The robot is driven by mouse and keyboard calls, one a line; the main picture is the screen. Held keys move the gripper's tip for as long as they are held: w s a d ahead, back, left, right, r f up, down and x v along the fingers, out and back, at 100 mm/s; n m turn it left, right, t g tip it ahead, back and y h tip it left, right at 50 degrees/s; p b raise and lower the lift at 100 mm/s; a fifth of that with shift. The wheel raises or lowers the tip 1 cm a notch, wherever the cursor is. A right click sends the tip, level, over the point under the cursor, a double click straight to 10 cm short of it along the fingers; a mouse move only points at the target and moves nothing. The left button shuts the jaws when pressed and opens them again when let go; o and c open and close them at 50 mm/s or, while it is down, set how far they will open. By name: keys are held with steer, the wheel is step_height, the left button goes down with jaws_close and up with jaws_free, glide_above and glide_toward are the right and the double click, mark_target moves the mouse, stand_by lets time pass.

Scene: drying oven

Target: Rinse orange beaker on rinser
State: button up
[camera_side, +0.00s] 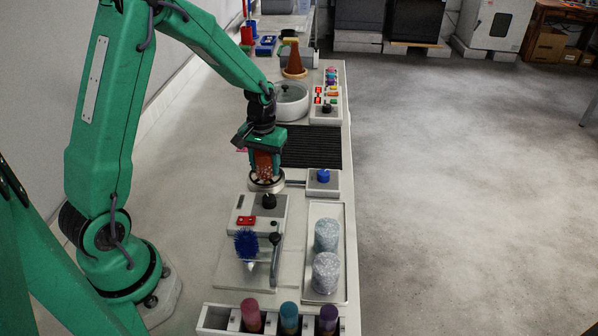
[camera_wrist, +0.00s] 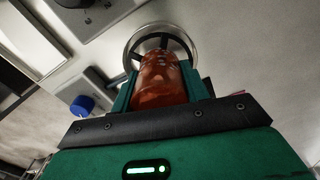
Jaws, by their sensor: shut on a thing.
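My gripper (camera_side: 263,150) is shut on the orange beaker (camera_side: 264,165), which is partly hidden between the green fingers. The beaker also shows in the wrist view (camera_wrist: 160,82), between the two fingers. The rinser (camera_side: 266,184), a round metal ring with dark spokes, lies directly under the beaker in the side view. In the wrist view the rinser (camera_wrist: 132,48) shows just beyond the beaker's far end. I cannot tell whether the beaker touches it. A box with a blue knob (camera_side: 323,176) is joined to the rinser by a bar on the right.
A grey machine with a blue brush (camera_side: 246,243) stands in front of the rinser. A tray (camera_side: 343,285) with two speckled grey cylinders is on its right. A rack (camera_side: 214,317) with pink, teal and purple beakers is at the front. A white pot (camera_side: 291,103) stands behind.

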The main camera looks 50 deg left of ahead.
steer(key=shift+r, duration=1.2)
stand_by(0.5)
steer(key=shift+r, duration=1.4)
steer(key=shift+w, duration=0.1)
